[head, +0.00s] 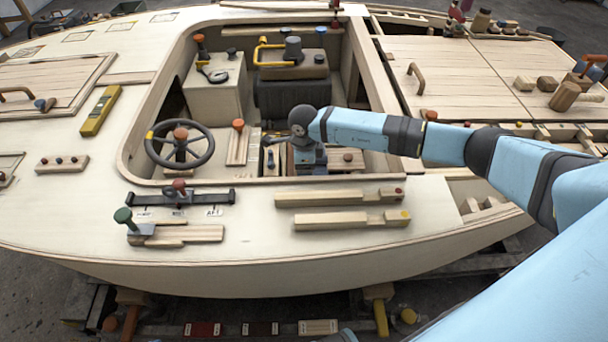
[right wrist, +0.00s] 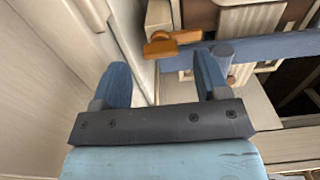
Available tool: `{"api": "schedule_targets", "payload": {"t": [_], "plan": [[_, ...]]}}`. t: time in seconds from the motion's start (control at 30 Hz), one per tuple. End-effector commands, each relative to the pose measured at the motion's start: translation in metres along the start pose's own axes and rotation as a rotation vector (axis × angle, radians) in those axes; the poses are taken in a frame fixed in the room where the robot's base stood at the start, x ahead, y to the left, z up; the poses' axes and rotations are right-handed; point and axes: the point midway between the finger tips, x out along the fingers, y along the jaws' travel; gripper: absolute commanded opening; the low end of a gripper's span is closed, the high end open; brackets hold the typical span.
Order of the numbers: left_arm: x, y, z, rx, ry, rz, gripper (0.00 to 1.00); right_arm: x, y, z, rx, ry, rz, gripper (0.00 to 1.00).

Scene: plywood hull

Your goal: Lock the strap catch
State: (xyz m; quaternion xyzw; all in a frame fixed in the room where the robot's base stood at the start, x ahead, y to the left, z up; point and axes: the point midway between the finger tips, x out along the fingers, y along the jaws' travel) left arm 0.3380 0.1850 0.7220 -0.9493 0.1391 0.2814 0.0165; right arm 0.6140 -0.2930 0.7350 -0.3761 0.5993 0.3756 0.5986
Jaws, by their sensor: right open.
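In the right wrist view an orange lever-like piece (right wrist: 172,43), which looks like the catch, sits at the left end of a dark blue strap (right wrist: 275,48). The strap runs off to the right, with a round blue-grey peg (right wrist: 222,50) on its near edge. My right gripper (right wrist: 162,78) is open, its two blue fingers apart with nothing held between them. The orange piece shows beyond the gap between the fingertips. In the head view my right gripper (head: 308,158) points down into the cockpit and hides what is under it. My left gripper is not in view.
A black steering wheel (head: 180,145) stands left of my right gripper in the cockpit. The cockpit rim surrounds it. Wooden blocks (head: 338,197) and a dark latch bar (head: 178,198) lie on the near deck. A pale wall (right wrist: 40,95) stands close left of the fingers.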

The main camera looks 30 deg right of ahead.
Motion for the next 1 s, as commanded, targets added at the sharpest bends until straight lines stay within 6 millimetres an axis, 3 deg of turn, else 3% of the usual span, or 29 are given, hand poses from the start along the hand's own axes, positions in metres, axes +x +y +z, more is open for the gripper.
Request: {"api": "schedule_targets", "payload": {"t": [0.2, 0.6, 0.8, 1.0], "plan": [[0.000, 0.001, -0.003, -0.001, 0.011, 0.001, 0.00, 0.029, 0.000, 0.000, 0.001, -0.001, 0.001, 0.68], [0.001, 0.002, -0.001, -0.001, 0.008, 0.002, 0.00, 0.035, 0.000, 0.001, 0.000, -0.001, 0.000, 0.68], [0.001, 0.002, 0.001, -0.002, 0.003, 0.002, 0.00, 0.035, 0.000, 0.001, 0.000, -0.001, 0.000, 0.22], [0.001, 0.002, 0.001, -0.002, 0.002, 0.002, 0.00, 0.035, 0.000, 0.001, 0.005, -0.001, 0.000, 0.19]]}}
